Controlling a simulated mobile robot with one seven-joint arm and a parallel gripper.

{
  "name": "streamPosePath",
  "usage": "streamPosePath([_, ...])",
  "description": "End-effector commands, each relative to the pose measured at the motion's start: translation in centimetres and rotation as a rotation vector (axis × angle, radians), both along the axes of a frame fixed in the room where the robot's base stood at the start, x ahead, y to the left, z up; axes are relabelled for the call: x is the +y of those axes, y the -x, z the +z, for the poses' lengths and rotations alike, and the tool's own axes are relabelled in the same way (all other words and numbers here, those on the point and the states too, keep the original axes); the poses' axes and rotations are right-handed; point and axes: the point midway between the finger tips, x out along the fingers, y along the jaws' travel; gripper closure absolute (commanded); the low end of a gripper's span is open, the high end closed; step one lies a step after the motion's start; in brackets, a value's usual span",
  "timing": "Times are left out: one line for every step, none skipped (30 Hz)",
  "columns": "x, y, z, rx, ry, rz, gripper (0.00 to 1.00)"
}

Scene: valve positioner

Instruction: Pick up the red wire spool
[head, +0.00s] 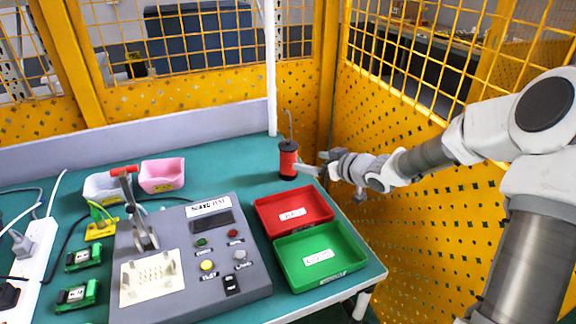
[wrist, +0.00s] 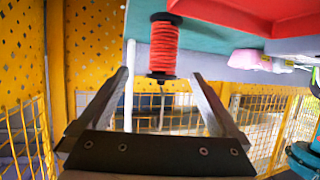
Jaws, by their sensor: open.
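The red wire spool (head: 288,161) stands upright on the green table near its back right corner. It has black end flanges, and a thin rod rises from its top. My gripper (head: 314,167) is at table height just right of the spool, its fingers pointing at it. In the wrist view my gripper (wrist: 160,78) is open and empty, with one finger on each side. The red spool (wrist: 163,46) shows there upside down, centred and mostly beyond the fingertips. I cannot tell whether a finger touches it.
A red tray (head: 262,216) and a green tray (head: 361,262) lie at the table's right side. A grey test box (head: 205,285) is left of them. A white post (head: 271,75) stands behind the spool. Yellow mesh fencing (head: 400,150) closes off the right and back.

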Motion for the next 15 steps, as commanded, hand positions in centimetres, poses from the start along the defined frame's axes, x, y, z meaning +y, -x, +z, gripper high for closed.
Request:
streamPosePath([0.8, -0.8, -0.9, 0.000, -0.003, 0.002, 0.01])
streamPosePath([1.2, -1.3, -1.1, 0.000, -0.001, 0.002, 0.01])
streamPosePath([1.7, -1.9, -1.4, 0.000, -0.002, 0.003, 0.01])
streamPosePath([1.9, -2.3, -1.6, -0.001, -0.002, 0.002, 0.01])
streamPosePath([2.3, -2.7, -1.8, 0.000, 0.000, 0.002, 0.01])
streamPosePath([2.6, -3.2, -1.9, -0.001, 0.000, 0.001, 0.01])
streamPosePath([2.8, -3.5, -2.1, -0.001, -0.001, 0.001, 0.01])
streamPosePath([3.0, -3.7, -2.2, 0.000, 0.000, 0.001, 0.01])
streamPosePath([3.2, -4.0, -2.2, 0.000, 0.000, 0.000, 0.01])
streamPosePath([3.3, -4.1, -2.3, 0.000, 0.000, 0.000, 0.01])
streamPosePath([3.3, -4.2, -2.3, 0.001, 0.001, -0.001, 0.01])
streamPosePath([3.4, -4.3, -2.3, 0.001, 0.001, -0.001, 0.01])
streamPosePath([3.5, -4.4, -2.4, 0.001, 0.001, -0.001, 0.01])
streamPosePath([3.7, -4.6, -2.5, 0.000, 0.000, -0.001, 0.01])
streamPosePath([4.0, -4.8, -2.7, -0.001, 0.001, 0.000, 0.01])
